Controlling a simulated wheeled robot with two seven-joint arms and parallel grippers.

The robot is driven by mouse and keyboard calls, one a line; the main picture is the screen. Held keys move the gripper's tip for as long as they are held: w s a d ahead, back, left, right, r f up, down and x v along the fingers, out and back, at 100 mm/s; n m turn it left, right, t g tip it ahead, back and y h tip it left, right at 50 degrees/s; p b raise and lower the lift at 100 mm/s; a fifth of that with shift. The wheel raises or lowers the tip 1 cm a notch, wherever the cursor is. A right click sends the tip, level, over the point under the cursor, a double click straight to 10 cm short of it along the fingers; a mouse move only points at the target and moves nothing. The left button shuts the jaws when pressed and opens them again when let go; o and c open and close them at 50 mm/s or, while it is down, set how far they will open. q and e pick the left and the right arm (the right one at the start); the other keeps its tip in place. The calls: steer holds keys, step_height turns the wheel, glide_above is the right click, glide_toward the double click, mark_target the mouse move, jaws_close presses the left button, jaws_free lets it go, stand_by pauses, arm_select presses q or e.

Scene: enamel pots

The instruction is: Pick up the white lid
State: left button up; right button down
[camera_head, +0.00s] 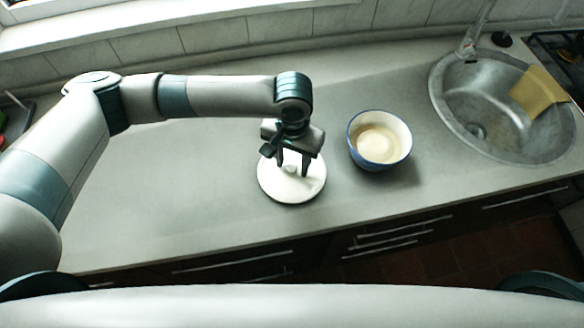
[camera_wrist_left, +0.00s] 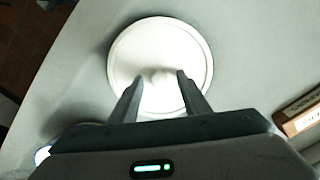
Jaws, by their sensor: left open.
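The white lid (camera_head: 290,188) lies flat on the grey counter, left of the bowl. It is round with a small knob in its middle. My left gripper (camera_head: 293,172) points down over the lid, its fingers apart on either side of the knob. In the left wrist view the lid (camera_wrist_left: 160,45) fills the top middle, and the open fingers (camera_wrist_left: 158,78) reach over its near half with the knob between their tips. Whether the fingers touch the lid cannot be told. My right gripper is not in view.
A blue-rimmed white bowl (camera_head: 380,139) stands just right of the lid. A round steel sink (camera_head: 460,95) with a yellow cloth (camera_head: 537,90) is further right. The counter (camera_head: 190,180) left of the lid is clear. A brown box-like object (camera_wrist_left: 300,112) shows at the wrist view's right edge.

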mark_target(293, 166)
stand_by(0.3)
arm_select(q)
jaws_close()
steer(key=shift+r, duration=0.1)
step_height(293, 166, up, 10)
steer(key=b, duration=0.2)
steer(key=shift+b, duration=0.35)
stand_by(0.5)
